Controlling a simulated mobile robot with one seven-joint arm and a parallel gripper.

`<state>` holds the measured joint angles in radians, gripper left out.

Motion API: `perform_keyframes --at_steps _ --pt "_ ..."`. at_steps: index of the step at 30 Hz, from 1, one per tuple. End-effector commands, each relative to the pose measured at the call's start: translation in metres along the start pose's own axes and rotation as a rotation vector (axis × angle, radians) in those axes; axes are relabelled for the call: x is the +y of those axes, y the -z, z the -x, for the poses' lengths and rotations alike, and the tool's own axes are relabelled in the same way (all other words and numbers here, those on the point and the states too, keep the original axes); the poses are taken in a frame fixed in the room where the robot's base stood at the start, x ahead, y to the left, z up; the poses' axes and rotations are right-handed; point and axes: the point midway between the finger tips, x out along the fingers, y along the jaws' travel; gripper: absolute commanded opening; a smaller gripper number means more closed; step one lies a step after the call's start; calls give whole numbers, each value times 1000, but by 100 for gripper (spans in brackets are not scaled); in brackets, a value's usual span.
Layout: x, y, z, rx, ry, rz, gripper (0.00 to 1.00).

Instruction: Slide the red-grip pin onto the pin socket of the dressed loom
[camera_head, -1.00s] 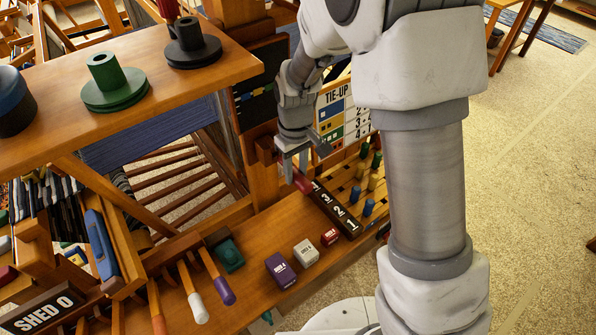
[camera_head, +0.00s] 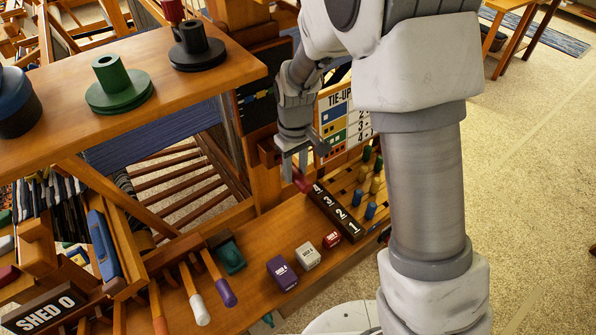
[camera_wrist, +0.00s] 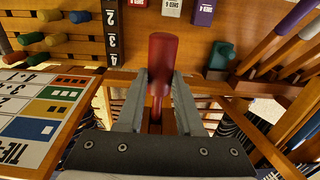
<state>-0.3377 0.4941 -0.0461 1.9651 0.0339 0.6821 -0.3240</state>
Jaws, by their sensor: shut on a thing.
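My gripper (camera_head: 295,168) points down beside the loom's post, above the edge of the wooden shelf. In the wrist view my gripper (camera_wrist: 159,80) has its two fingers closed on either side of the red-grip pin (camera_wrist: 162,55). The pin's thick red handle sticks out past the fingertips, and its thinner dark red part runs back between them. In the head view only the red end of the pin (camera_head: 301,182) shows below the fingers, close to the numbered strip. I cannot make out the pin socket clearly in either view.
A dark strip numbered 1 to 4 (camera_head: 335,212) and a board of coloured pegs (camera_head: 369,193) lie near the gripper. Purple (camera_head: 283,273), white (camera_head: 306,256) and red (camera_head: 331,239) blocks stand on the shelf. A tie-up chart (camera_head: 340,115) stands behind.

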Motion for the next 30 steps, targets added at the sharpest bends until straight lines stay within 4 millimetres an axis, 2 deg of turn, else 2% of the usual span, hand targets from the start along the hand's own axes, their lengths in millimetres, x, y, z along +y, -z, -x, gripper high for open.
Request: perform_keyframes --at_steps 13,30 --pt "0 20 0 -1 0 0 0" --pt "0 21 0 -1 0 -1 0"
